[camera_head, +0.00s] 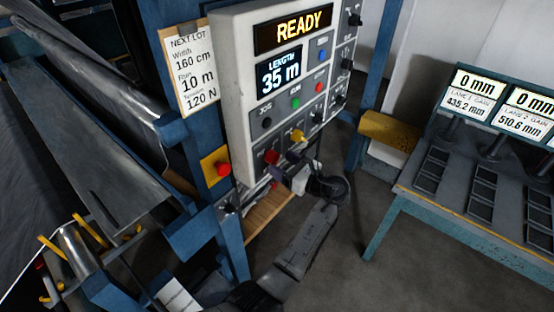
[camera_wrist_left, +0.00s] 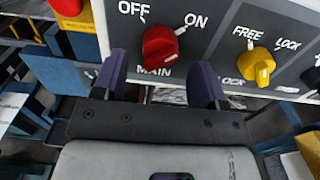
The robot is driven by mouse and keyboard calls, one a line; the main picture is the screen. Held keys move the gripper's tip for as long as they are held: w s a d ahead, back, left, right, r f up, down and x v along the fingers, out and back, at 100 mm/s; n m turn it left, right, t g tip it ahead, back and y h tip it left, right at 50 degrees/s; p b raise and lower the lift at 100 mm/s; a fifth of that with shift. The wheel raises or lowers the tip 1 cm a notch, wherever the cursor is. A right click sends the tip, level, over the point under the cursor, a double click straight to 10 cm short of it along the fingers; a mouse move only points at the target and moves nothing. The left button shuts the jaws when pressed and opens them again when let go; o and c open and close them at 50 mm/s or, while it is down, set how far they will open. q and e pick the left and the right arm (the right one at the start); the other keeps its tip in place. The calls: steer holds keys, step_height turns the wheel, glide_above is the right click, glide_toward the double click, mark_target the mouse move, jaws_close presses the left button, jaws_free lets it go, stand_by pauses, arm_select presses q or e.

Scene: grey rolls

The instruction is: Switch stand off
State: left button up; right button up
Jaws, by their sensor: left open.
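The red MAIN switch knob (camera_wrist_left: 163,46) is on the lower edge of the grey control panel (camera_head: 232,60). In the left wrist view its white mark points up and right toward the ON label, with OFF at upper left. The knob also shows in the head view (camera_head: 271,156), close to the gripper. My left gripper (camera_head: 284,166) is open at the panel's lower edge. In the left wrist view its two dark purple fingers (camera_wrist_left: 162,72) stand either side of the knob, reaching up from below, with nothing held. My right gripper is not in view.
A yellow FREE/LOCK knob (camera_wrist_left: 256,66) sits right of the red one. A red push button (camera_head: 223,169) on a yellow plate is on the blue post left of the panel. A bench with displays (camera_head: 470,200) stands at the right. Grey floor lies between.

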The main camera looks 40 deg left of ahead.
mark_target(274, 158)
arm_select(q)
steer(key=shift+a, duration=1.3)
steer(key=c, duration=0.9)
